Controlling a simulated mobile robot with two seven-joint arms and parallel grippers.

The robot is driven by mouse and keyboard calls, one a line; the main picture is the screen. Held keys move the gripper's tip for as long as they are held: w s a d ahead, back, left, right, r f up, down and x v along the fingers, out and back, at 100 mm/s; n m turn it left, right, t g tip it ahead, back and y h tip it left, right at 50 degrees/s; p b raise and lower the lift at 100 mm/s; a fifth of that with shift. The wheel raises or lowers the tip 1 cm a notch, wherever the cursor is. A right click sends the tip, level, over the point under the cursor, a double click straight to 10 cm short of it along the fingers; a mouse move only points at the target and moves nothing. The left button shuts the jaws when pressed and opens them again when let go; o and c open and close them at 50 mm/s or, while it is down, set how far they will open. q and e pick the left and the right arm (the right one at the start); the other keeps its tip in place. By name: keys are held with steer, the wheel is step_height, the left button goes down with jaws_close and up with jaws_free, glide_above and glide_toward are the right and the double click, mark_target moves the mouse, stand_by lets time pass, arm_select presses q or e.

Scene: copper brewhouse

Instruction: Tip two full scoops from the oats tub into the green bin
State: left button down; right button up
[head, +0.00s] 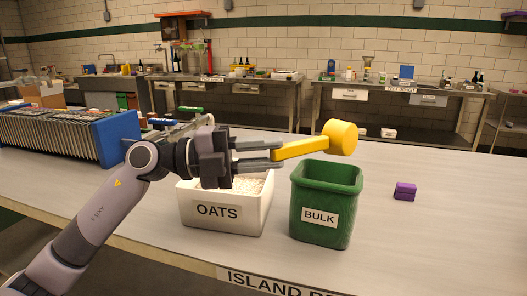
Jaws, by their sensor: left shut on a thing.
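My left gripper (262,154) is shut on the handle of a yellow scoop (341,137). It holds the scoop in the air, with the handle running to the right and the scoop's cup above the right part of the green bin (325,215). The cup looks turned on its side; its inside does not show. The green bin is labelled BULK and stands upright on the table; its bottom is hidden. The white oats tub (223,212), labelled OATS, stands left of the bin with pale oats inside, partly behind my gripper. My right gripper is not in view.
A purple block (405,191) lies on the table right of the bin. A blue-ended plate stack (62,136) stands at the left. The table (450,235) is clear at the right. Steel benches (395,98) line the back wall.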

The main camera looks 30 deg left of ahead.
arm_select(q)
steer(key=s+d+r+m+g+y+p, duration=0.1)
steer(key=d+r+m+y+p, duration=0.4)
steer(key=m+y+p, duration=0.5)
steer(key=y+p, duration=0.3)
steer(key=p, duration=0.2)
steer(key=shift+s+d+r+p, duration=0.2)
steer(key=shift+d+r+p, duration=0.05)
steer(key=shift+d+p, duration=0.05)
stand_by(1.1)
